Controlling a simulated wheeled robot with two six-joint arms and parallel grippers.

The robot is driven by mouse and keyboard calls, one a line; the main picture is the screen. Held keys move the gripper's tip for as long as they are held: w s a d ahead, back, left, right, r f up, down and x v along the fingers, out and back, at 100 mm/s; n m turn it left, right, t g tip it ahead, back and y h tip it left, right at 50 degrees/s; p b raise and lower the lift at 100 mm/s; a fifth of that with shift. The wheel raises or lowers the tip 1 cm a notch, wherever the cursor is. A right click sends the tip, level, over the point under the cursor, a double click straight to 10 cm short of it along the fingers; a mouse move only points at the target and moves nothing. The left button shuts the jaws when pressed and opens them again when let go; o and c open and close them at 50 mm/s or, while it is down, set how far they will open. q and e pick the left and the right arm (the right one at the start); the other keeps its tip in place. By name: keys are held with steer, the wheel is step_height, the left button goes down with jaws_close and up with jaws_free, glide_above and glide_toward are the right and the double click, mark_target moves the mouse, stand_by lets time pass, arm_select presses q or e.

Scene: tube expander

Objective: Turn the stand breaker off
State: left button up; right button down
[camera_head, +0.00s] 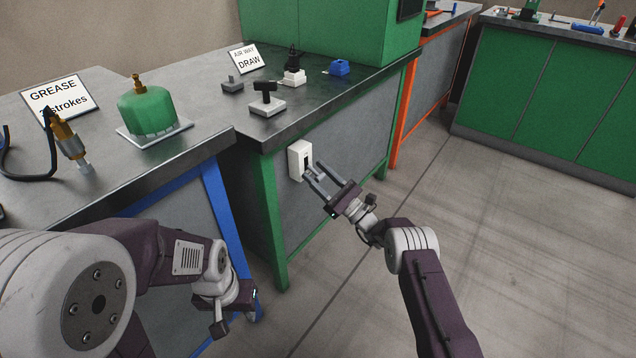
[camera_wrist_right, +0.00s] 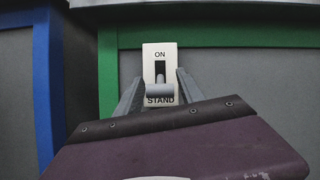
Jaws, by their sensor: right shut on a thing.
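The stand breaker is a white box (camera_head: 300,160) on the grey side panel of the green-framed bench. In the right wrist view its white plate (camera_wrist_right: 152,52) reads "ON" at the top and "STAND" at the bottom. A grey lever (camera_wrist_right: 160,86) sticks out of its dark slot toward the camera, below "ON"; its exact setting is hard to tell. My right gripper (camera_head: 315,176) is at the box front, its two fingers on either side of the lever and shut on it. My left gripper (camera_head: 219,322) hangs low by the blue bench leg, apart from the breaker; its jaw opening is unclear.
The green-framed bench top (camera_head: 300,105) above the breaker carries small fixtures and an "AIR WAY DRAW" sign (camera_head: 244,58). The left bench holds a green canister (camera_head: 150,110) and a "GREASE" sign (camera_head: 57,97). The floor (camera_head: 480,220) at right is clear.

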steer(key=shift+f, duration=0.15)
stand_by(0.3)
steer(key=c, duration=0.7)
jaws_free()
steer(key=shift+c, duration=0.2)
steer(key=p+v, duration=0.3)
steer(key=v, duration=0.6)
steer(key=shift+a, duration=0.1)
